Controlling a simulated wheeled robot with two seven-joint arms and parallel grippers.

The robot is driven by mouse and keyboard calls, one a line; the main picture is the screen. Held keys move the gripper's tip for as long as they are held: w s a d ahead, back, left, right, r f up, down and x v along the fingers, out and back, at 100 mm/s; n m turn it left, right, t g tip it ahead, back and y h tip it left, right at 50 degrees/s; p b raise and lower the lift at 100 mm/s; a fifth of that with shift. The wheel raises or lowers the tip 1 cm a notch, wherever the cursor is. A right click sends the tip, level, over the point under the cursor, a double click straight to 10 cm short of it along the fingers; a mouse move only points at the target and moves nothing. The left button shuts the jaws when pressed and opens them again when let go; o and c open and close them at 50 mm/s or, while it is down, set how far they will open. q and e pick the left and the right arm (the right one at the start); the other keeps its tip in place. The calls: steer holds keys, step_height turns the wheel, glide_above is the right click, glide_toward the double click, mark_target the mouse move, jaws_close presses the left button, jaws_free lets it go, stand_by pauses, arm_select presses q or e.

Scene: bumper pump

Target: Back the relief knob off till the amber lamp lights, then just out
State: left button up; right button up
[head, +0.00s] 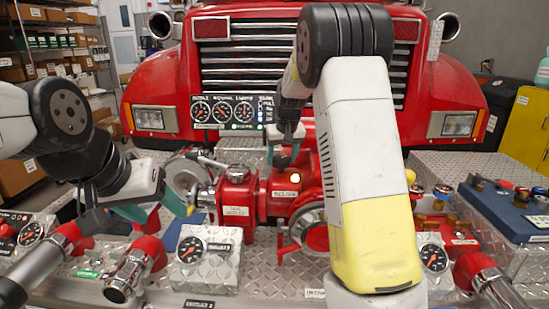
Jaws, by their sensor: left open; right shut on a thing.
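My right gripper (284,152) points down over the red pump body (262,196), above a plate that seems to read RELIEF (287,194). It is shut on what appears to be the relief knob, which the fingers and arm mostly hide. My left gripper (153,207) is open and empty, left of the pump, above the deck near a yellow-tipped lever.
A gauge box (207,258) stands in front of the pump. A panel of several gauges (222,110) is on the truck's grille. Red-and-silver hose fittings (135,268) line the front left. A blue tray (505,210) lies at right. My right forearm hides much of the centre right.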

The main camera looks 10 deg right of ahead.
mark_target(282, 164)
steer(key=shift+m+h, duration=0.3)
steer(key=shift+m, duration=0.5)
steer(key=o, duration=1.4)
steer(key=shift+c, duration=0.2)
steer(key=shift+r, duration=0.1)
steer(key=v, duration=0.7)
steer(key=shift+a, duration=0.1)
steer(key=shift+s+r, duration=0.15)
steer(key=shift+r, duration=0.2)
